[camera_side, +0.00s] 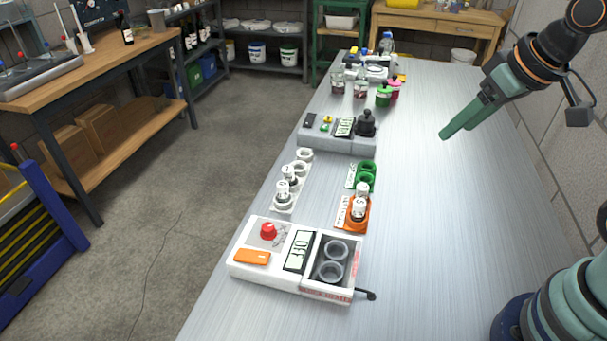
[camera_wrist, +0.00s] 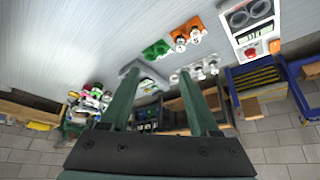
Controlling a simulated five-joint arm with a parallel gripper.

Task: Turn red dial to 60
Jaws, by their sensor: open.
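The red dial (camera_side: 268,231) sits on the left part of a white device (camera_side: 262,275) near the front of the table. The device's display (camera_side: 299,251) appears to read 330. In the wrist view the red dial (camera_wrist: 275,47) is at the lower end of the device, at the upper right. My gripper (camera_side: 443,136) is above the right side of the table, well apart from the dial. In the wrist view my gripper (camera_wrist: 162,80) shows two spread green fingers with nothing between them.
An orange button (camera_side: 252,257) is beside the dial, and two grey cups sit in the device's right bay. White (camera_side: 283,200), green (camera_side: 365,180) and orange (camera_side: 355,220) holders stand behind it. A grey device with a black knob (camera_side: 366,124) is farther back. The table's right side is clear.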

